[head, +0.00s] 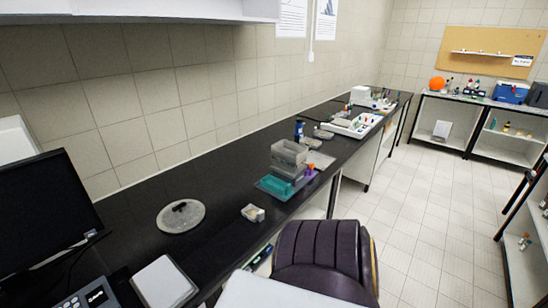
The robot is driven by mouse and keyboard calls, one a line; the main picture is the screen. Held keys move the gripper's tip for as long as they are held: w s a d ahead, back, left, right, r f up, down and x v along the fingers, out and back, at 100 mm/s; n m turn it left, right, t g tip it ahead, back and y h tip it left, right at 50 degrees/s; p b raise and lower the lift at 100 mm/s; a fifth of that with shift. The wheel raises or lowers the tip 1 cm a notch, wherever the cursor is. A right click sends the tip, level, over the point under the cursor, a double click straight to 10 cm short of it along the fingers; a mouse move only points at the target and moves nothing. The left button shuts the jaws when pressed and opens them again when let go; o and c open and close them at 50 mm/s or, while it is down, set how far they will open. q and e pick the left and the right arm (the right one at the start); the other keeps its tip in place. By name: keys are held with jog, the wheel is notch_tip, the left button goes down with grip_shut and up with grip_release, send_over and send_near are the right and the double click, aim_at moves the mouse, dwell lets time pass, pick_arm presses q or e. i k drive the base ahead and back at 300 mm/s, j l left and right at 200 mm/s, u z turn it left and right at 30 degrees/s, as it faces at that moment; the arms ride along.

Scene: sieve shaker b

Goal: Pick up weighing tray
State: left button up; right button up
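I cannot tell for sure which thing is the weighing tray. A small pale open dish (253,213) sits near the front edge of the black bench, and it looks most like one. A round light grey plate (168,222) with a dark piece on it lies further left on the bench. A flat white square slab (163,283) is at the lower left, beside a device with a lit display (96,297). Neither of my grippers is in view, and nothing is seen touching these things.
A teal rack (272,185) and a clear box (289,157) stand on the black bench (225,185). A monitor (40,220) is at the left. Bare bench surrounds the round plate, and the floor (430,215) is open at right.

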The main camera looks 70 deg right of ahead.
aim_at(252, 213)
jog(key=z, duration=2.15)
